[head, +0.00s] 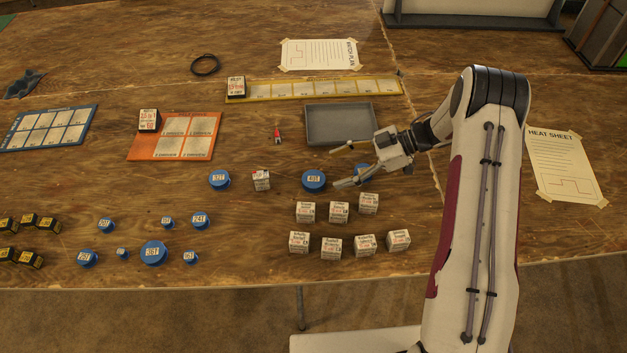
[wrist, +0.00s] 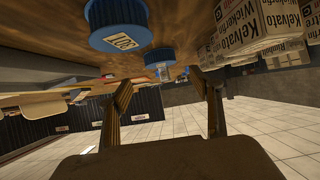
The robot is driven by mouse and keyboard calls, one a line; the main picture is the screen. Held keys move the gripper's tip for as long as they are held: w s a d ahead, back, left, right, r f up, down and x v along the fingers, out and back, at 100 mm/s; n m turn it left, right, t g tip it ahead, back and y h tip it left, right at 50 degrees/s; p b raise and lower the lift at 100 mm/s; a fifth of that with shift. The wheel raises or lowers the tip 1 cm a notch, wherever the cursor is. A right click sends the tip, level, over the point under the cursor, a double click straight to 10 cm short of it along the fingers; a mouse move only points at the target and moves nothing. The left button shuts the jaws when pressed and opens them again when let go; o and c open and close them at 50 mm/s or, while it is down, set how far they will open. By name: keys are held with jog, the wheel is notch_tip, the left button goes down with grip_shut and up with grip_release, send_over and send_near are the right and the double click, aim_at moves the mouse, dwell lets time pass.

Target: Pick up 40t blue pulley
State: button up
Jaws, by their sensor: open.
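A blue pulley (head: 313,181) with a white label that seems to read 40T lies flat on the wooden table, just left of my gripper. My gripper (head: 338,167) is open and empty, with its fingers pointing left towards this pulley and apart from it. In the wrist view my two fingers (wrist: 160,80) are spread apart. That view shows a large blue pulley (wrist: 120,28) at the top and a smaller-looking one (wrist: 160,58) beyond it; I cannot tell which is the 40T.
Several white boxes (head: 334,247) stand in front of my gripper. A grey tray (head: 390,127) lies behind it. More blue pulleys (head: 153,252) are at front left. Bare table lies between these groups.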

aim_at(315, 178)
dwell(0.3)
jog(key=shift+x, duration=1.3)
jog(key=shift+x, duration=2.6)
jog(key=shift+s+f, duration=0.1)
jog(key=shift+f, duration=0.05)
jog(key=c, duration=1.7)
